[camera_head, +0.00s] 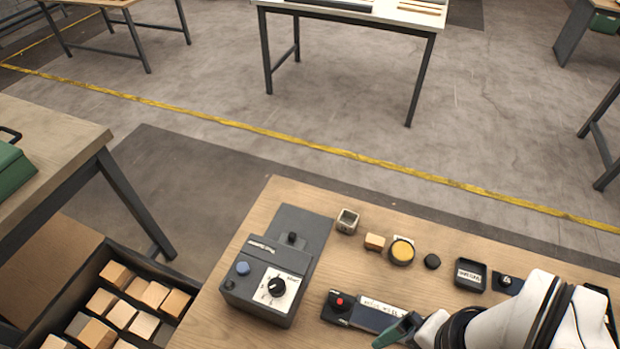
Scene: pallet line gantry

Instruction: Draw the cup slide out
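I cannot tell for certain which part is the cup slide. A small square grey cup-like piece (347,221) stands near the table's far edge. A low dark unit with a red button (340,302) and a labelled bar (384,308) lies in front. My gripper (398,331) is at the bottom, beside the labelled bar; a dark green finger shows. My white arm hides the rest, so its opening and any contact are unclear.
On the wooden table (262,215) stand a wooden block (375,242), a yellow round button (402,252), a black knob (432,261) and a dark labelled tray (470,274). A bin (60,310) of wooden blocks is at lower left.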

